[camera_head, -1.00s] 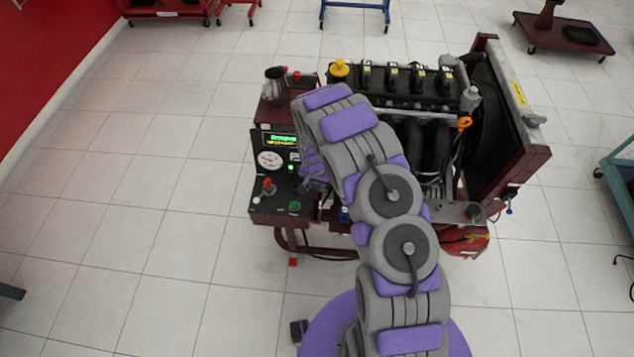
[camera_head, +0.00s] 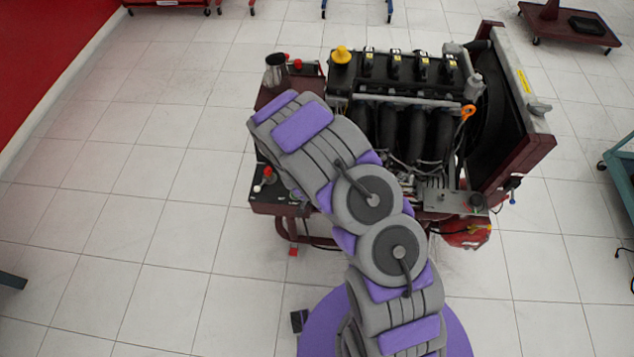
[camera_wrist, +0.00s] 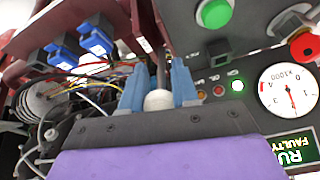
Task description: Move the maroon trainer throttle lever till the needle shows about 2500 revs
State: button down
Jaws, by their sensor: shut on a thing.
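The maroon engine trainer (camera_head: 525,155) stands in the middle of the head view, with my arm across its control panel. In the wrist view, the throttle lever has a pale round knob (camera_wrist: 158,100) and a dark rod. My gripper (camera_wrist: 159,68) has its blue fingers shut on the lever, one on each side, with the knob between them. The round white rev gauge (camera_wrist: 288,88), marked x1000, is at the right of the wrist view. My arm hides gripper, lever and gauge in the head view.
A lit green display (camera_wrist: 296,150) sits by the gauge. A green button (camera_wrist: 214,13), a red knob (camera_wrist: 304,46) and small indicator lamps are close to the gripper. Wires and blue connectors (camera_wrist: 95,40) lie to the left. The tiled floor left of the trainer is clear.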

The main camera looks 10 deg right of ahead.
jog(key=shift+s+a+f, duration=0.1)
jog(key=shift+s+f, duration=0.15)
jog(key=shift+s, duration=0.05)
jog(key=c, duration=0.9)
grip_release()
jog(key=shift+a, duration=0.1)
jog(key=shift+r, duration=0.1)
jog(key=p+v, duration=0.3)
jog(key=v, duration=1.4)
jog(key=shift+a, duration=0.15)
